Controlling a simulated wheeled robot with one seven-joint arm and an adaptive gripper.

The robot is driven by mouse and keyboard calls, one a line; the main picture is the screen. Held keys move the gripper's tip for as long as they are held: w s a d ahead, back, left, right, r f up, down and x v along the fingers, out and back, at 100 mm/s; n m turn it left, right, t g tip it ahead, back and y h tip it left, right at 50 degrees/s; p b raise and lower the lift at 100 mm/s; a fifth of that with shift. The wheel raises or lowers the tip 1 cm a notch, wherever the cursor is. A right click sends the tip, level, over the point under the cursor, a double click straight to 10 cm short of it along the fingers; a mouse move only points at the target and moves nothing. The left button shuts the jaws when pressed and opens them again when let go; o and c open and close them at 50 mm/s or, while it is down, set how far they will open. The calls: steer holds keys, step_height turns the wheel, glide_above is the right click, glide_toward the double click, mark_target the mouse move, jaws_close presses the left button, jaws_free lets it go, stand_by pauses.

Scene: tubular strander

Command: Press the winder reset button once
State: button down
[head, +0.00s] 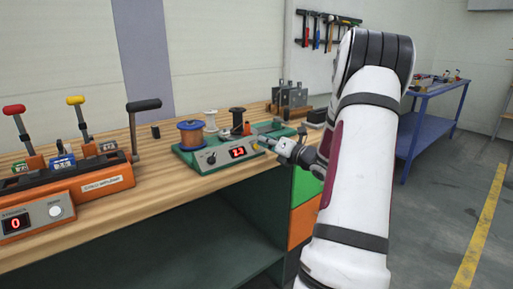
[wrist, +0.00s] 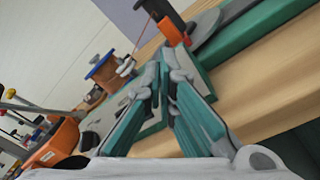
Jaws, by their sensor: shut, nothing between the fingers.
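The green winder-like unit (head: 205,160) sits on the wooden bench, with a black knob (head: 211,160), a red lit display (head: 238,152) and a copper wire spool (head: 191,134). A small yellowish button-like spot (head: 256,147) shows at the right end of its front panel. My gripper (head: 262,140) is shut and empty, its tips beside that spot; contact cannot be told. In the wrist view, my gripper (wrist: 159,72) has its fingertips together over the green unit, with the spool (wrist: 103,70) to their left. The fingers hide part of the panel there.
An orange unit (head: 108,183) with several levers, a "0" display (head: 15,223) and a white round button (head: 55,211) stands on the left of the bench. Metal blocks (head: 290,97) stand behind the green unit. A blue table (head: 430,100) is at the back right.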

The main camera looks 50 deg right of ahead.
stand_by(0.6)
steer(key=shift+w+d+f, duration=0.1)
steer(key=shift+w+f, duration=0.2)
steer(key=shift+w+f, duration=0.25)
steer(key=shift+f, duration=0.05)
stand_by(0.8)
steer(key=shift+r, duration=0.1)
steer(key=shift+s+r+p, duration=0.5)
steer(key=shift+s+p, duration=0.05)
stand_by(0.4)
steer(key=shift+s+a+r+p, duration=0.3)
steer(key=shift+s+r+p, duration=0.6)
steer(key=shift+p, duration=0.05)
steer(key=shift+s+a+r+p, duration=0.25)
steer(key=shift+s+r+p, duration=0.6)
steer(key=shift+p, duration=0.1)
